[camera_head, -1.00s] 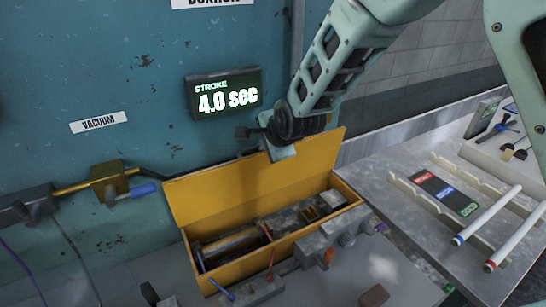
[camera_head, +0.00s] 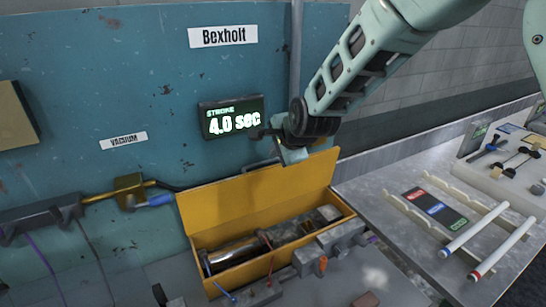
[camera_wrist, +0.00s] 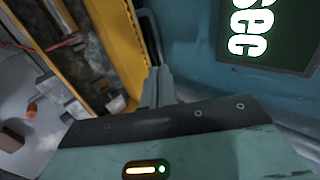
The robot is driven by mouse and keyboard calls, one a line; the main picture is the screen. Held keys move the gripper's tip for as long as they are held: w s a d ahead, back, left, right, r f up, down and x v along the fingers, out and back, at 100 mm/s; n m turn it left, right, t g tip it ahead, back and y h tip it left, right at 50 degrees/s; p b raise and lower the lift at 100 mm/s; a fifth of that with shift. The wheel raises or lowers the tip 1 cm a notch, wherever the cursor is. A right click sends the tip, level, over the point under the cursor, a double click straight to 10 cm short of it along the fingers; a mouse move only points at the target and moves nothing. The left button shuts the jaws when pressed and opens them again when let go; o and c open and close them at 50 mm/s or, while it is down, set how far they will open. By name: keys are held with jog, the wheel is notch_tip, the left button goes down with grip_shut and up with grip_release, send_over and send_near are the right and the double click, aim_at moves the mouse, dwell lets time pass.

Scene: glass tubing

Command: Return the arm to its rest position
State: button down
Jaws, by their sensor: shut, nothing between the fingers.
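My arm reaches in from the upper right of the head view, and my gripper (camera_head: 291,154) hangs above the back of the open yellow box, near the teal wall panel. In the wrist view the gripper's fingers (camera_wrist: 158,86) are together with nothing between them. The display (camera_head: 231,117), reading "STROKE 4.0 sec", is on the panel just left of the gripper; part of it shows at the upper right of the wrist view (camera_wrist: 255,30). The yellow box (camera_head: 258,197) has its lid raised and holds a metal cylinder (camera_head: 235,251) and dark machine parts.
A white tray (camera_head: 510,180) with tools stands behind. Brass vacuum fittings (camera_head: 129,188) are on the left wall.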

jog(key=s+d+f+n+g+h+b, duration=0.1)
jog(key=s+d+f+n+g+b, duration=0.1)
jog(key=s+n, duration=0.5)
jog(key=s+d+f+n+g+h+b, duration=0.1)
jog(key=s+d+f+n+g+b, duration=0.2)
jog(key=s, duration=1.5)
jog(key=s+d+f+n+g+b, duration=0.3)
jog(key=s+n+b, duration=0.3)
jog(key=s+n, duration=0.5)
jog(key=shift+s+d+f+h, duration=0.25)
jog(key=shift+s+f+h, duration=0.2)
jog(key=shift+s, duration=0.7)
